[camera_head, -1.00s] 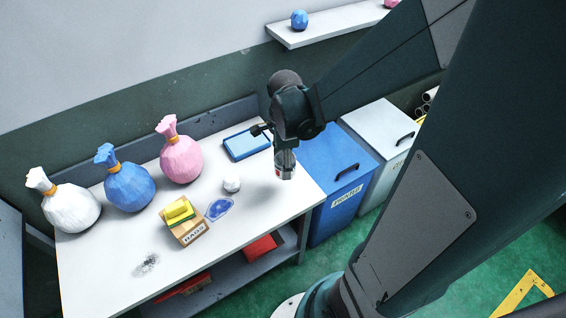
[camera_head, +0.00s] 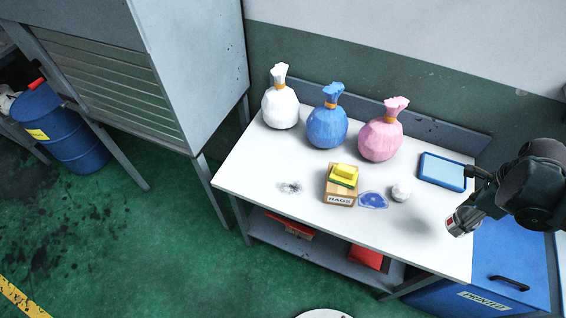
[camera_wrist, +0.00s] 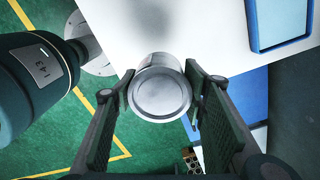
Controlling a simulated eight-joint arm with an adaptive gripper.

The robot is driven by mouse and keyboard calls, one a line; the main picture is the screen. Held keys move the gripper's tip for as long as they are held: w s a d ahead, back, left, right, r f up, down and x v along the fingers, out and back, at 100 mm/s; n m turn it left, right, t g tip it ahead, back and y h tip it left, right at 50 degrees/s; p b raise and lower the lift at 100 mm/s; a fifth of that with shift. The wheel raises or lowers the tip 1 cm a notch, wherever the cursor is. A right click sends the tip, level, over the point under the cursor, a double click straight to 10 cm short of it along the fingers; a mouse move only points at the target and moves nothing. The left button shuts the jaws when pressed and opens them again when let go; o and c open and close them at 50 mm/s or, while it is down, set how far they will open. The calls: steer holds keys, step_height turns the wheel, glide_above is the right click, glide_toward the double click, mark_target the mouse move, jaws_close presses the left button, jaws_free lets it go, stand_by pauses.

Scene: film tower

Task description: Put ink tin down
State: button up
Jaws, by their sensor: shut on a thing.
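The ink tin (camera_head: 462,222) is a small silver can with a red mark on its side. My gripper (camera_head: 474,208) is shut on it and holds it tilted above the right end of the white table (camera_head: 270,160). In the wrist view the tin's round grey end (camera_wrist: 160,93) sits between the two dark finger pads of my gripper (camera_wrist: 162,92). A soft shadow lies on the table below and left of the tin, and a gap shows between tin and table.
A blue bin (camera_head: 490,265) stands right.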

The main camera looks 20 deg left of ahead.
mark_target(463, 209)
steer(key=shift+r, duration=2.65)
steer(key=shift+w+a, duration=0.75)
steer(key=shift+a, duration=0.25)
steer(key=w+a+n+p, duration=0.1)
steer(key=w+a+n, duration=0.2)
steer(key=a, duration=0.8)
steer(key=w+a+r+n, duration=0.1)
steer(key=w+a+n, duration=0.1)
steer(key=a, duration=0.8)
steer(key=w+a+n+p, duration=0.1)
steer(key=w+a+n, duration=0.2)
steer(key=a, duration=0.8)
steer(key=s+a+f+n+p, duration=0.1)
steer(key=s+a+n, duration=0.35)
steer(key=a, duration=1.05)
steer(key=s+a+n+p, duration=0.1)
steer(key=s+a, duration=0.6)
steer(key=a, duration=0.8)
steer(key=shift+f, duration=2.55)
steer(key=shift+f, duration=0.1)
